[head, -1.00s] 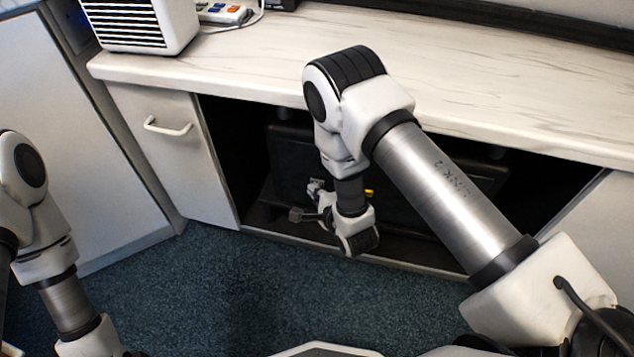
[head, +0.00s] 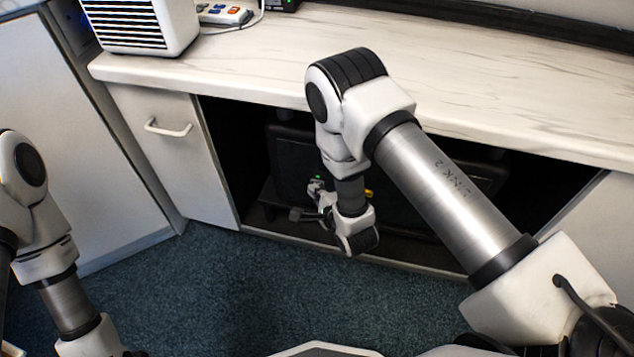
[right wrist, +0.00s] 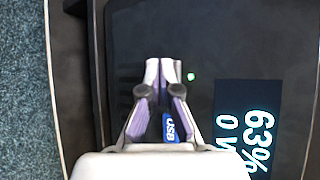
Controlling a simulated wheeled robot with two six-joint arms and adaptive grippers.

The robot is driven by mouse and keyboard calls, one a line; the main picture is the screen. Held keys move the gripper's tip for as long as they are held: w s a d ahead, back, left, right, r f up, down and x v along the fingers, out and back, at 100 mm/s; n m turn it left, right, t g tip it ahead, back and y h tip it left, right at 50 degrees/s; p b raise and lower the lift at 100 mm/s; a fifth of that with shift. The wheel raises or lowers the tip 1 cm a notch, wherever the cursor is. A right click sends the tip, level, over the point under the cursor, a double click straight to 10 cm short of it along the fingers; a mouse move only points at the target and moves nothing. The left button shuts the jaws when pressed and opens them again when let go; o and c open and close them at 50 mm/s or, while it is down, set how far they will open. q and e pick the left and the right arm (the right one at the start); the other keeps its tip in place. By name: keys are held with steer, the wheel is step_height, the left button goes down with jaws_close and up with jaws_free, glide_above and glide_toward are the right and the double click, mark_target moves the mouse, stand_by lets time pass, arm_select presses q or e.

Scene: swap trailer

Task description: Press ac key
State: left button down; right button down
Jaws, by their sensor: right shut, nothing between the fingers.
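A black power unit (head: 287,150) stands in the open bay under the counter. In the right wrist view its dark face (right wrist: 225,35) carries a lit display (right wrist: 247,130) with "63%" and a line starting with 0. A small green light (right wrist: 191,76) glows beside my fingertips. A blue USB label (right wrist: 172,128) shows between my fingers. My right gripper (right wrist: 164,68) is shut and empty, its tips over or against the face; contact cannot be told. The tips cover whatever lies under them, and no AC lettering is readable. It also shows in the head view (head: 315,188). My left gripper is out of view.
The white marbled counter (head: 450,70) overhangs the bay. A white louvred box (head: 140,25) and a keypad device (head: 222,13) stand on it at the left. A closed drawer front (head: 165,150) flanks the bay. Blue carpet (head: 210,290) is clear in front.

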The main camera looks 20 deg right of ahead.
steer(key=shift+s+a+p, duration=0.3)
steer(key=shift+s, duration=0.2)
steer(key=s+a+p, duration=0.1)
steer(key=s, duration=0.1)
steer(key=s+a+p, duration=0.2)
steer(key=shift+s, duration=0.1)
steer(key=shift+d, duration=0.1)
stand_by(0.7)
